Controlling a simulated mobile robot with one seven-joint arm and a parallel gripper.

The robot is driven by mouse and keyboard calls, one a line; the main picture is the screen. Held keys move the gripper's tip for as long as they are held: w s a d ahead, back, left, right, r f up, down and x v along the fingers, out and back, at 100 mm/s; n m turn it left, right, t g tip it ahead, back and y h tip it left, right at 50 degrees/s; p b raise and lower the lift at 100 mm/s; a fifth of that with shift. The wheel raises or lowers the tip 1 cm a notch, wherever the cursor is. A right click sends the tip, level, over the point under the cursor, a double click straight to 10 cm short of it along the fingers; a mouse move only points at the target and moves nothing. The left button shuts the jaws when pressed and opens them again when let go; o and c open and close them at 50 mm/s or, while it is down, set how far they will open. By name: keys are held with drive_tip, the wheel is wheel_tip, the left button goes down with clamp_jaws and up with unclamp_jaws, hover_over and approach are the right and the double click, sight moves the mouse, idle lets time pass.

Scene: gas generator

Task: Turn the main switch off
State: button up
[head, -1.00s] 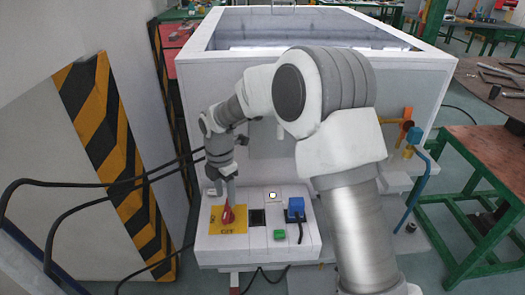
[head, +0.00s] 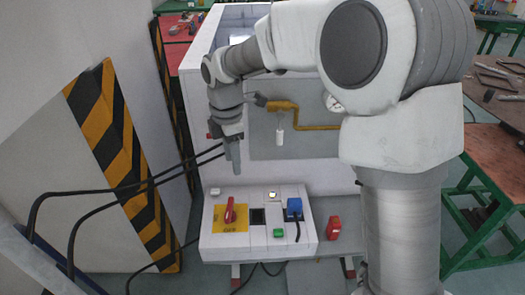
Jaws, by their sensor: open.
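The main switch is a red handle (head: 229,210) on a yellow plate (head: 241,220) at the left of the white control panel (head: 302,240). The handle stands nearly vertical in the picture, in line with the dark OFF lettering at the plate's lower edge. I cannot tell which end of it is the pointer. My gripper (head: 233,160) is above and behind the switch, fingers pointing down, open and apart from the handle. Its finger gap is hard to see from this angle.
The panel also holds a blue plug (head: 294,207) with a cable, a green button (head: 279,233) and a small lit display (head: 272,195). A red block (head: 334,228) stands to the right. Black cables (head: 120,205) cross at left, before a striped barrier (head: 120,160).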

drive_tip(key=s+d+r+m+t+p, duration=0.1)
drive_tip(key=s+d+r+m+p, duration=0.4)
drive_tip(key=s+d+m, duration=0.2)
drive_tip(key=shift+s+r+m, duration=0.2)
drive_tip(key=shift+r+m, duration=0.15)
drive_tip(key=shift+m, duration=0.55)
drive_tip(key=m+g+b, duration=0.1)
drive_tip(key=m+b, duration=0.9)
drive_tip(key=m, duration=0.5)
hover_over(229, 207)
wheel_tip(229, 207, down, 10)
wheel_tip(229, 207, down, 17)
drive_tip(key=b, duration=0.3)
drive_tip(key=shift+f+b, duration=0.2)
drive_tip(key=shift+b, duration=0.15)
clamp_jaws()
